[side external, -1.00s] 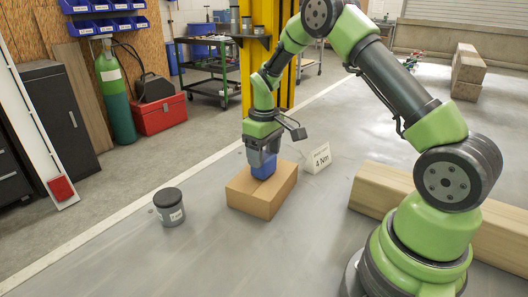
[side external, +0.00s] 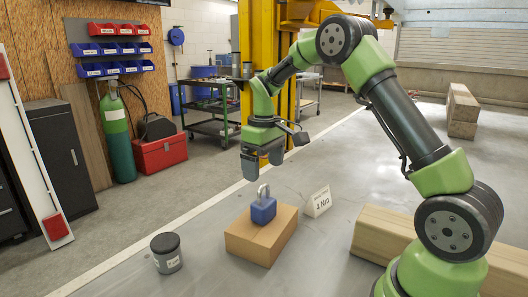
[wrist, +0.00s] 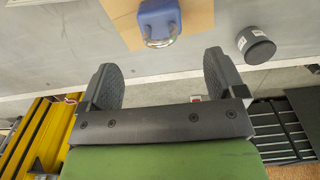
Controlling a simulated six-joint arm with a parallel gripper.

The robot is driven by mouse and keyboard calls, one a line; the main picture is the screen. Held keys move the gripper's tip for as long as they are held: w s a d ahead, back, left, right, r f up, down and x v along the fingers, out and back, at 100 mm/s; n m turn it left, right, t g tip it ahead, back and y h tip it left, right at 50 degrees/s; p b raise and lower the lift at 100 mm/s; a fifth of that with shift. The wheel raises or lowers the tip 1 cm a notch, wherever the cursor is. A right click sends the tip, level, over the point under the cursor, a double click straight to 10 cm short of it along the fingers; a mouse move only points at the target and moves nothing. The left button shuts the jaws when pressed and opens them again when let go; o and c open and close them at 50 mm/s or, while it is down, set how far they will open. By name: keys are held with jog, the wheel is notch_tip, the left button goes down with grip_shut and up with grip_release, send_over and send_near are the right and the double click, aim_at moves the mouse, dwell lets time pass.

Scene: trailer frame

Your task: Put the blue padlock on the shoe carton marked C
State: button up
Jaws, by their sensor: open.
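The blue padlock (side external: 263,208) stands upright on top of the brown carton (side external: 246,243), its metal shackle pointing up. The wrist view shows the padlock (wrist: 158,20) resting on the carton (wrist: 122,18), with its shackle toward my gripper. No letter C can be made out on the carton faces in view. My gripper (side external: 262,168) is open and empty, above the padlock and apart from it. In the wrist view the two fingers of my gripper (wrist: 160,75) are spread wide with nothing between them.
A dark-lidded pot (side external: 166,252) stands left of the carton; it also shows in the wrist view (wrist: 256,45). A white card reading 4 Nm (side external: 318,202) stands just right of the carton. A wooden beam (side external: 385,236) lies further right. The grey surface left of the carton is mostly clear.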

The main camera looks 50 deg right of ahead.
notch_tip(320, 180, up, 3)
jog(key=shift+r, duration=0.2)
jog(key=s+a+r+m+t+y, duration=0.15)
jog(key=s+a+r+t, duration=0.35)
jog(key=s+a+r, duration=0.7)
jog(key=s+a+f+m+t, duration=0.1)
jog(key=s+f+m+t, duration=0.1)
jog(key=s, duration=0.6)
jog(key=shift+s+a+f, duration=0.35)
jog(key=shift+a+f, duration=0.05)
jog(key=shift+f, duration=0.05)
